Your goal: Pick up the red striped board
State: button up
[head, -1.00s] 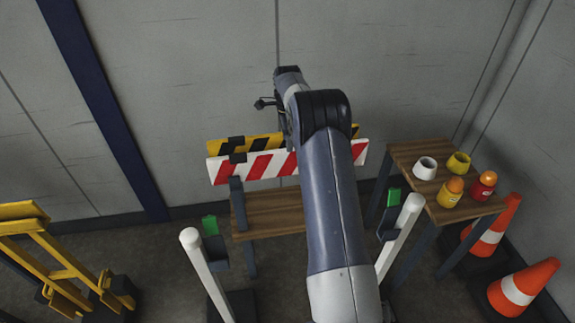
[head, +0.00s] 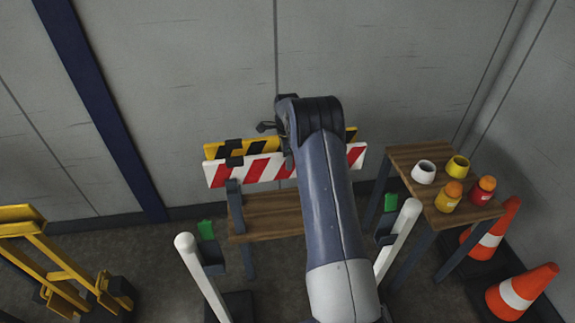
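The red-and-white striped board (head: 235,171) stands upright on its long edge above a wooden bench, in front of a yellow-and-black striped board (head: 222,150). Its middle right part is hidden behind my arm; its right end shows beyond the arm. My gripper (head: 287,150) is at the boards, near the middle of their length, mostly hidden by my own arm. I cannot tell whether its fingers are open or shut, or whether they touch the red striped board.
The wooden bench (head: 262,215) is below the boards. White posts (head: 203,277) with green tabs stand left and right of my arm.

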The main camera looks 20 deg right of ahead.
grip_shut()
jog(key=shift+w+r, duration=0.1)
jog(key=shift+r, duration=0.05)
dwell(0.5)
notch_tip(320, 180, up, 10)
jog(key=shift+f+b, duration=0.1)
jog(key=shift+b, duration=0.35)
